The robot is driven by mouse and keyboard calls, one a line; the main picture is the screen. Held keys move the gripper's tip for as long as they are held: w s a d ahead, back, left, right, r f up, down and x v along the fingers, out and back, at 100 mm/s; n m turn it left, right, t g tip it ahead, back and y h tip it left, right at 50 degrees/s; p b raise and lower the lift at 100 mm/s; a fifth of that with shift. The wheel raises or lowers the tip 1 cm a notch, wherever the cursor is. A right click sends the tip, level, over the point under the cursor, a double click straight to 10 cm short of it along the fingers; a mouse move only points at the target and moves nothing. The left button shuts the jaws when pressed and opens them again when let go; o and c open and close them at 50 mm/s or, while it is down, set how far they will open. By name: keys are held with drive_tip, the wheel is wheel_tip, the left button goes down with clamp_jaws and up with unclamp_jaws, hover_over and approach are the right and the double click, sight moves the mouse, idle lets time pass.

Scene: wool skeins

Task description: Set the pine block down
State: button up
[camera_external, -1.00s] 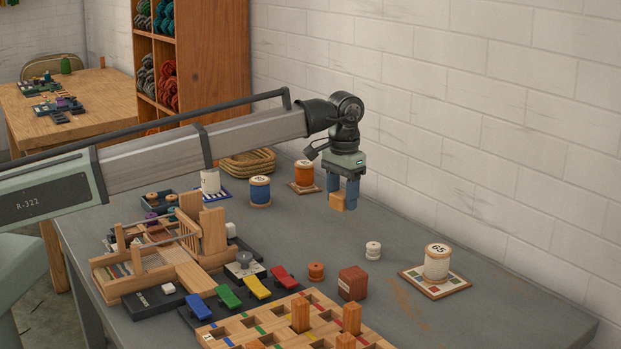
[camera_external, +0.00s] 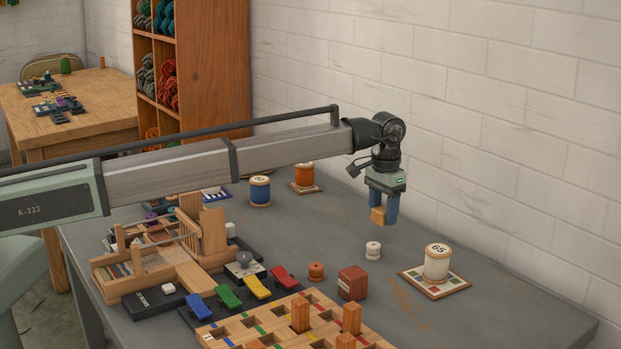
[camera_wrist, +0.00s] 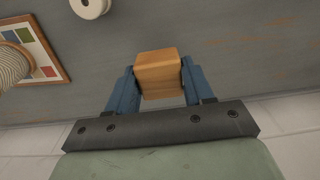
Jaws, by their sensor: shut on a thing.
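The pine block (camera_external: 378,216) is a small light-wood cube. My gripper (camera_external: 384,212) has blue fingers and is shut on it, holding it above the grey table near the white wall. In the wrist view the pine block (camera_wrist: 158,74) sits between the two blue fingertips of my gripper (camera_wrist: 158,82), with bare table behind it. The gap under the block is hard to measure.
A small white spool (camera_external: 373,250) stands just below the block in the picture. A large spool marked 65 (camera_external: 437,262) stands on a coaster (camera_external: 458,284) to the right. A reddish box (camera_external: 352,283) and a slotted wooden board (camera_external: 262,322) are nearer. The back-right table is clear.

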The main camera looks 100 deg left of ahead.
sight(383, 225)
drive_tip(key=shift+f, duration=2)
drive_tip(key=shift+f, duration=0.1)
drive_tip(key=o, duration=1)
wheel_tip(383, 225, up, 12)
drive_tip(key=shift+r, duration=0.15)
